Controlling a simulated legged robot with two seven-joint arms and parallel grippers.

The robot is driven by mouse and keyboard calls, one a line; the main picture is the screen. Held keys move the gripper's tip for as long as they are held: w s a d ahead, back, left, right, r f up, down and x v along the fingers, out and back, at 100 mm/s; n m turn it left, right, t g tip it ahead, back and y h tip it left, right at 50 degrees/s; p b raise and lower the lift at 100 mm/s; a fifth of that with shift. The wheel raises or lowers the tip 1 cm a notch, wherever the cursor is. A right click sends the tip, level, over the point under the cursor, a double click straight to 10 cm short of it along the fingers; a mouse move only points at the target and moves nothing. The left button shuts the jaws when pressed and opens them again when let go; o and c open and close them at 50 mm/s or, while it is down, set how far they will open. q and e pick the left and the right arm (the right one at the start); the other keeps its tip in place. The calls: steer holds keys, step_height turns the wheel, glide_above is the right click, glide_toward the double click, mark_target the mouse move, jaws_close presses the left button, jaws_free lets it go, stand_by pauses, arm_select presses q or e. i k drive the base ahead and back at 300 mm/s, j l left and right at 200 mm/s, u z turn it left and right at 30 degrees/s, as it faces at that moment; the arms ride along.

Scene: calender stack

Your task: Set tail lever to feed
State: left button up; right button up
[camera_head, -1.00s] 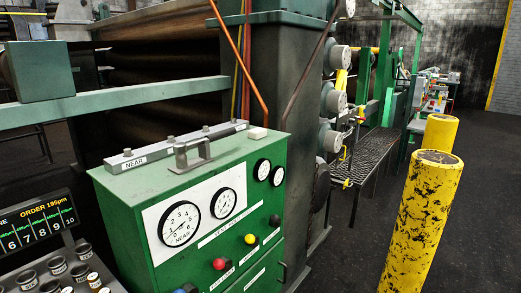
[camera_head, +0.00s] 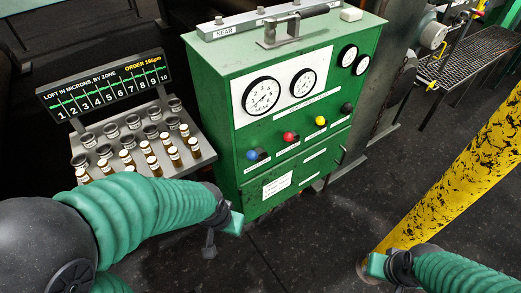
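A green control cabinet (camera_head: 222,142) stands at the centre. A grey metal lever-like handle (camera_head: 283,35) sits on its top; I cannot tell whether it is the tail lever. The front has a blue knob (camera_head: 252,155), a red knob (camera_head: 288,136), a yellow knob (camera_head: 320,121) and a black knob (camera_head: 347,108). Their labels are too small to read. My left gripper (camera_head: 222,235) is in front of the cabinet's lower left, apparently empty. My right gripper (camera_head: 388,268) is at the lower right, near the yellow post's foot. Neither gripper's fingers show clearly.
A yellow post (camera_head: 455,170) stands on the right. Dark floor (camera_head: 310,225) is open in front of the cabinet.

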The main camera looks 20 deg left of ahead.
mark_target(347, 106)
steer(key=i+l+u, duration=0.15)
steer(key=i+u, duration=0.2)
steer(key=u, duration=0.15)
steer(key=i+l+u, duration=0.25)
steer(key=u, duration=0.25)
steer(key=i, duration=0.1)
